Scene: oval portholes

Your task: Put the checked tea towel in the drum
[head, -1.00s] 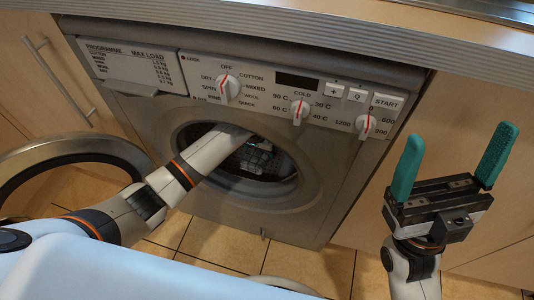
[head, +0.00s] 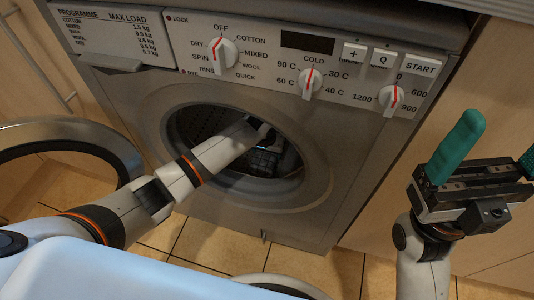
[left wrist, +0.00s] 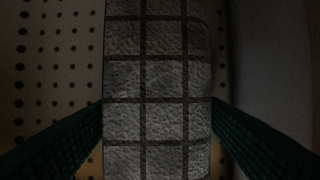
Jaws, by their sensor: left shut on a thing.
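The checked tea towel (left wrist: 158,70), pale with dark lines, fills the middle of the left wrist view between two green fingers. My left gripper (left wrist: 158,112) is shut on it. In the head view my left arm reaches through the round door opening, and a small dark checked part of the towel (head: 262,162) shows inside the drum (head: 200,122). The drum's perforated wall also shows behind the towel in the left wrist view (left wrist: 55,45). The left fingertips are hard to make out in the head view. My right gripper (head: 498,142) is open and empty, outside the machine at right.
The washing machine (head: 130,95) has knobs and buttons along its top panel. Its round door (head: 110,140) stands open at the left, beside my left arm. Wooden cabinet fronts flank the machine, and tiled floor (head: 205,242) lies below.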

